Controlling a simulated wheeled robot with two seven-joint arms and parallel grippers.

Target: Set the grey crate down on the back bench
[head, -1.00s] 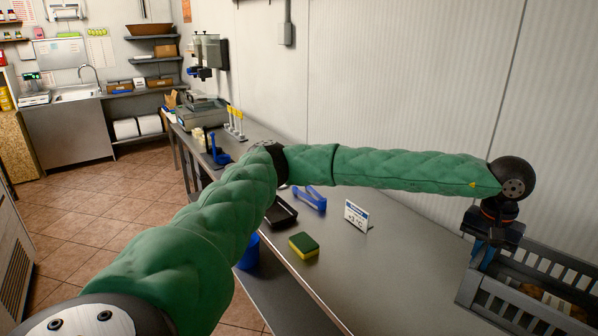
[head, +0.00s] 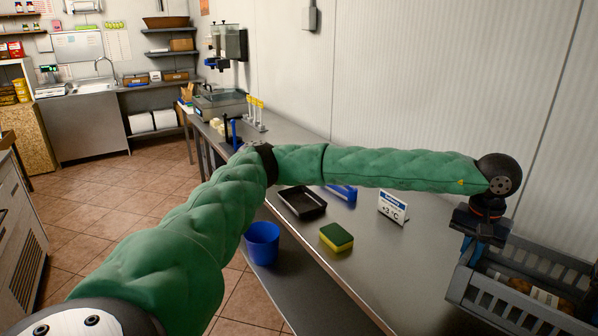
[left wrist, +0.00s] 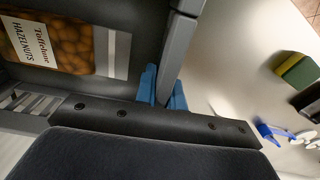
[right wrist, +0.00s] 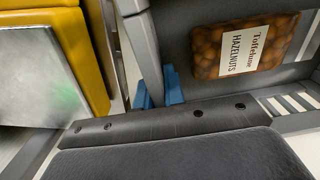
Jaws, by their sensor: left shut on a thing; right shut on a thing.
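The grey crate (head: 484,297) is a slatted box at the lower right of the head view, partly cut off. It holds a bag of hazelnuts, seen in the left wrist view (left wrist: 60,45) and right wrist view (right wrist: 243,45). My left gripper (head: 482,244) is shut on the crate's near-left wall; its blue fingers (left wrist: 163,88) straddle the rim. My right gripper (right wrist: 158,90) is shut on the opposite wall and is outside the head view. The steel back bench (head: 392,262) runs along the wall. I cannot tell whether the crate touches it.
On the bench are a sponge (head: 336,238), a price sign (head: 393,207), a black tray (head: 301,202) and blue tongs (head: 343,192). A blue tub (head: 262,243) stands by the front edge. A yellow-edged thing with a silvery top (right wrist: 40,80) is beside the crate.

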